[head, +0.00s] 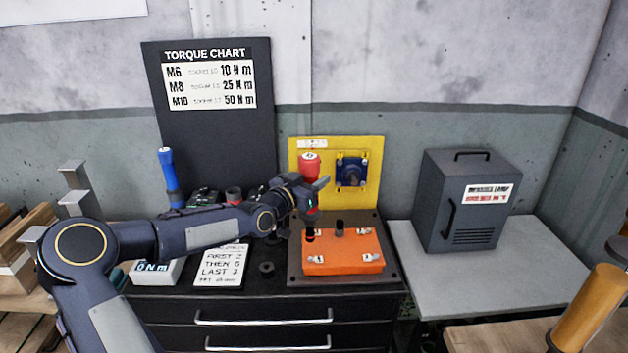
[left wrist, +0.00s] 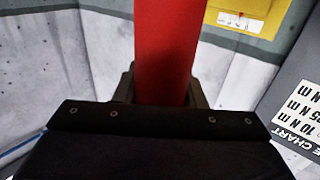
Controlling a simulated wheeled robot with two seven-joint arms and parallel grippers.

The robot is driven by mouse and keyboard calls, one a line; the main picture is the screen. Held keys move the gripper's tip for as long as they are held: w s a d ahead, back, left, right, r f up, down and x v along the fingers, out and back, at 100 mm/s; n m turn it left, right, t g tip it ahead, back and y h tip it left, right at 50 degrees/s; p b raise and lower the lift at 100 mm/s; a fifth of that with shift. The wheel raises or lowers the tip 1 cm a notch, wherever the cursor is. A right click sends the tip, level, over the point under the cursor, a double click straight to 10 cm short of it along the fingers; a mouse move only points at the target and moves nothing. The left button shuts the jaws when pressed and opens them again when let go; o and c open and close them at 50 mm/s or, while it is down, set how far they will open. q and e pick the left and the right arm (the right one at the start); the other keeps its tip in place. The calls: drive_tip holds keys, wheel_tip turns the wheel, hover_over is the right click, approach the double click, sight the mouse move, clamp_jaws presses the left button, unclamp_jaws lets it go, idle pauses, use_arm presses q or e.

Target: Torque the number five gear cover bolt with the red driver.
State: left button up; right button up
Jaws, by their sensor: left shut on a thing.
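The red driver (head: 309,165) stands upright, held by my left gripper (head: 313,192), which is shut around its shaft or handle. The driver's red body also fills the middle of the left wrist view (left wrist: 167,50), between the fingers. Below the gripper, a dark socket end (head: 310,234) is over the far left corner of the orange gear cover (head: 343,262). I cannot tell whether it touches a bolt. Silver bolts with small number tags sit at the cover's corners, and a dark post (head: 339,229) rises near its far edge. The tag numbers are too small to read surely. My right gripper is out of view.
A blue driver (head: 168,170) stands left, behind my arm. A card (head: 219,266) reads "FIRST 2 THEN 5 LAST 3". The yellow panel (head: 374,160) with a blue part stands behind the cover. A dark grey box (head: 465,200) is right, with bare grey bench (head: 430,275) before it.

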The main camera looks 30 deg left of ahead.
use_arm(q)
drive_tip(key=shift+f+b, duration=3.1)
drive_tip(key=shift+f, duration=0.15)
drive_tip(key=shift+r+p, duration=0.3)
drive_tip(key=shift+s+f+b, duration=0.1)
drive_tip(key=shift+f+b, duration=1.15)
drive_tip(key=shift+f, duration=0.1)
idle(0.4)
drive_tip(key=shift+r+p, duration=1.75)
drive_tip(key=shift+r, duration=0.95)
